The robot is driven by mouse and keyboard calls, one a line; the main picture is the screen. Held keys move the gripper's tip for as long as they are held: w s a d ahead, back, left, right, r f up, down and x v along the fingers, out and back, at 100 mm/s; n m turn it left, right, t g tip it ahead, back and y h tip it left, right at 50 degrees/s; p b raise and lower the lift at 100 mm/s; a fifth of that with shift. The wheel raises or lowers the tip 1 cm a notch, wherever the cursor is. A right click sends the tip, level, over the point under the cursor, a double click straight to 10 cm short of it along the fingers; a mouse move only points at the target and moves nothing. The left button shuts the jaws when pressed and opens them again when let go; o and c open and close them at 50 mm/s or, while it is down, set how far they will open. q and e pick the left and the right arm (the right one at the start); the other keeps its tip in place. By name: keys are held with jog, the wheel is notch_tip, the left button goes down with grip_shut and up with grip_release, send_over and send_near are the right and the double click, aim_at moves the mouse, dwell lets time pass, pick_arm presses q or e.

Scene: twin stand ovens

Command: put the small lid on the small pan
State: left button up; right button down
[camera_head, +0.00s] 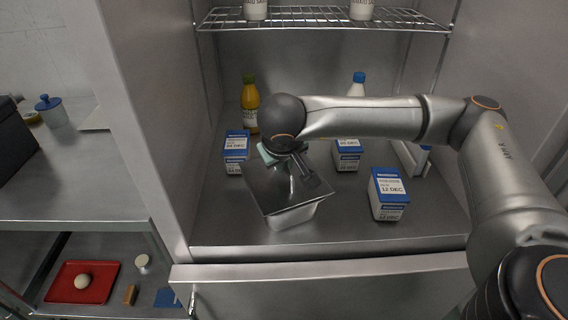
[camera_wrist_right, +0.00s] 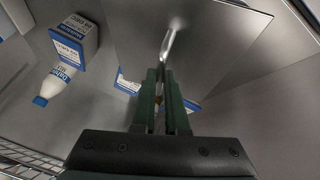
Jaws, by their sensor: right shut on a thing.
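The small pan (camera_head: 295,219) is a rectangular steel pan on the floor of the steel cabinet, left of the middle in the head view. The small lid (camera_head: 277,195) is a flat steel sheet right over the pan and hides its opening. I cannot tell whether it rests fully on the rim. My right gripper (camera_head: 299,171) is above the lid and shut on its handle. In the right wrist view the fingers (camera_wrist_right: 161,105) hold the upright handle of the lid (camera_wrist_right: 215,45). My left gripper is not in view.
Blue-and-white cartons stand behind (camera_head: 236,150) and right of the pan (camera_head: 388,197). An orange bottle (camera_head: 250,105) and a white bottle (camera_head: 357,85) stand at the back. A wire shelf (camera_head: 320,17) hangs above. A red tray (camera_head: 82,282) lies low at left.

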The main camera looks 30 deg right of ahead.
dwell(0.4)
jog(key=c, duration=0.9)
grip_release()
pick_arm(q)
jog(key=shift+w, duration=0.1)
pick_arm(e)
jog(key=shift+o, duration=0.2)
jog(key=shift+f, duration=0.1)
jog(key=shift+s+a+r, duration=0.25)
jog(key=shift+r, duration=0.35)
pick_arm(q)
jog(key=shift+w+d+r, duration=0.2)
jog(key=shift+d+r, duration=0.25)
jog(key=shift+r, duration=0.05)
pick_arm(e)
jog(key=v, duration=1.1)
